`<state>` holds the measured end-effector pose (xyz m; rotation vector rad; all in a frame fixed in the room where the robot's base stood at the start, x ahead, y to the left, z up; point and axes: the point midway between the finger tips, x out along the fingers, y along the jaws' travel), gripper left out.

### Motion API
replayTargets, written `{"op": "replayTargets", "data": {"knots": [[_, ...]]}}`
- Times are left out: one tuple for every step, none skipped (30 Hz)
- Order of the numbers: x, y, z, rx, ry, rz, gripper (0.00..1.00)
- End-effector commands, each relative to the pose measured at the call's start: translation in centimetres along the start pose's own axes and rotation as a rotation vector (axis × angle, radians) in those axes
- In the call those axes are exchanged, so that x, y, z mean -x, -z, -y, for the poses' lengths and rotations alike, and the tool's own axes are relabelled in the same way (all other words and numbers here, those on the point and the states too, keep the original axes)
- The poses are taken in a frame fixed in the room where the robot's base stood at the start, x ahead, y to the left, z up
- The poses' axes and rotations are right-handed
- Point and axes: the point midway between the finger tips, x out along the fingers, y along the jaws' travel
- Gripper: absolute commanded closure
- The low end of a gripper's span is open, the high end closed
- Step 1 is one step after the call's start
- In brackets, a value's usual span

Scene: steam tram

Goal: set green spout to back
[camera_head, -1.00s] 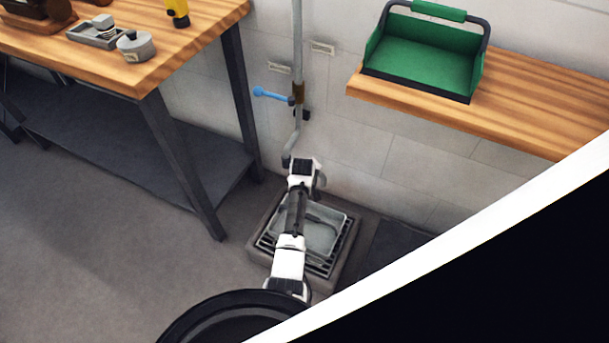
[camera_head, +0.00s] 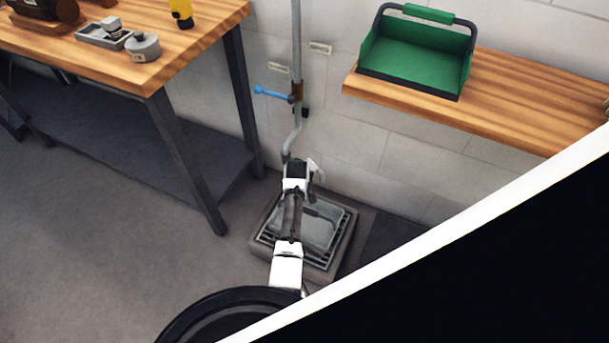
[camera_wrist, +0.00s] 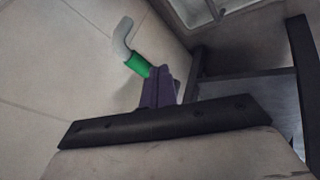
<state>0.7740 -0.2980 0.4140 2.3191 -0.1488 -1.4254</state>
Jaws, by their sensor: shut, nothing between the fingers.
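The spout shows in the wrist view as a bent grey tube with a green band (camera_wrist: 137,65). Its grey end (camera_wrist: 122,36) points to the upper left. My gripper (camera_wrist: 158,73) is shut and empty, its purplish fingers right at the green band. I cannot tell whether they touch it. In the head view my gripper (camera_head: 298,163) is low by the wall, at the lower end of the grey pipe (camera_head: 297,60). There my arm and gripper hide the green band.
A blue lever (camera_head: 272,93) sticks out left from the pipe. Below is a floor basin with a grate (camera_head: 342,250). A wooden bench (camera_head: 190,60) stands left, and a wooden shelf (camera_head: 530,100) with a green caddy (camera_head: 415,65) is at right. Open floor lies at left.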

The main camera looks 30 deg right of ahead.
Motion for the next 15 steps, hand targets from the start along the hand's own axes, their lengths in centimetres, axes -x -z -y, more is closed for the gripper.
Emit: {"op": "replayTargets", "data": {"knots": [[1.1,-0.1,-0.1,0.001,0.000,-0.001,1.00],[1.6,-0.2,-0.1,0.001,0.001,0.001,1.00],[2.3,-0.3,-0.2,0.001,0.001,0.001,1.00],[2.9,-0.4,-0.3,0.002,0.001,0.001,1.00],[3.5,-0.4,-0.4,0.002,0.001,0.000,1.00],[4.1,-0.6,-0.5,0.002,0.002,0.001,1.00],[4.6,-0.6,-0.6,0.002,0.001,0.001,1.00],[5.1,-0.6,-0.6,0.002,0.002,0.001,1.00],[5.6,-0.7,-0.7,0.002,0.002,0.001,1.00],[6.0,-0.8,-0.7,0.002,0.003,0.001,1.00],[6.3,-0.8,-0.8,0.002,0.004,0.001,1.00],[6.8,-0.8,-0.8,0.002,0.004,0.001,1.00],[7.0,-0.9,-0.9,0.002,0.003,0.000,1.00],[7.2,-0.9,-0.9,0.002,0.004,0.001,1.00],[7.5,-0.9,-0.9,0.002,0.005,0.002,1.00]]}}
